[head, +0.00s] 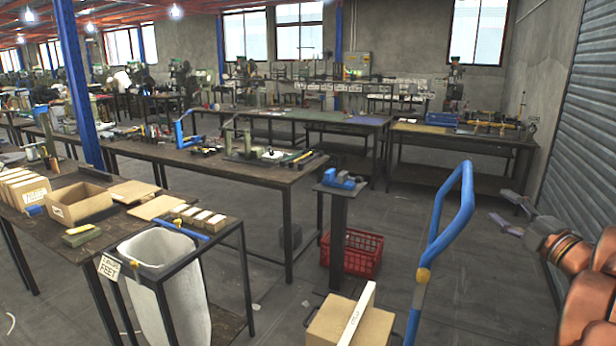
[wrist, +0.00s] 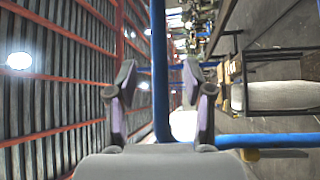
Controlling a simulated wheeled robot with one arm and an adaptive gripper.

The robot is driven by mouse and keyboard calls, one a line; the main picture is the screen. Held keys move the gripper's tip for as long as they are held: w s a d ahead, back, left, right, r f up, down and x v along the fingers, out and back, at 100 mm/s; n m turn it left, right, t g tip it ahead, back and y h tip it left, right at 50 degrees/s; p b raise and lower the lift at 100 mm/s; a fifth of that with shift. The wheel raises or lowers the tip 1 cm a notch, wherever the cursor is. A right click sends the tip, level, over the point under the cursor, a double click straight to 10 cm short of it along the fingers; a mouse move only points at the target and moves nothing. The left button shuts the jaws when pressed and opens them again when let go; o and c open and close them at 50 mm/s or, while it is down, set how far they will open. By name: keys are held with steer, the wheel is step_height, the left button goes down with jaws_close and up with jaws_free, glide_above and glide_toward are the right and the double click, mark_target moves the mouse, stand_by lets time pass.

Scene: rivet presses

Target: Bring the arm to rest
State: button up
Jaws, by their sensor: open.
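My gripper (head: 507,212) is at the right of the head view, held in the air in front of the grey roller shutter. My copper-coloured arm reaches in from the right edge. In the wrist view my gripper (wrist: 159,85) shows two fingers standing apart, with nothing held between them. The blue trolley handle (head: 450,215) stands just left of my gripper in the head view. A blue bar (wrist: 158,70) shows behind and between the fingers in the wrist view; I cannot tell the distance to it.
A cardboard box (head: 350,322) sits low by the trolley handle. A red crate (head: 352,254) lies on the floor beside a pedestal with a blue vise (head: 338,179). Workbenches (head: 240,172) fill the left and back. The roller shutter (head: 585,130) closes the right side. Some grey floor (head: 470,300) is clear.

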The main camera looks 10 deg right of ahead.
steer(key=s+a+f+m+g+h, duration=0.4)
steer(key=s+a+f+m+g, duration=0.1)
steer(key=a+f+m+g, duration=0.3)
steer(key=s+a+f+m+g+h, duration=0.3)
steer(key=s+a+f+m+g, duration=0.3)
steer(key=m, duration=0.3)
steer(key=s+a+f+g+y, duration=0.2)
steer(key=s+a+f+g, duration=0.1)
steer(key=s+a, duration=0.7)
steer(key=s+a+f+g+y, duration=0.2)
steer(key=s+a+f+g, duration=0.1)
steer(key=s+a, duration=0.7)
steer(key=shift+s+a+f+m+g+y, duration=0.3)
steer(key=shift+s+f+m+g, duration=0.1)
steer(key=shift+g, duration=0.2)
steer(key=shift+d, duration=0.2)
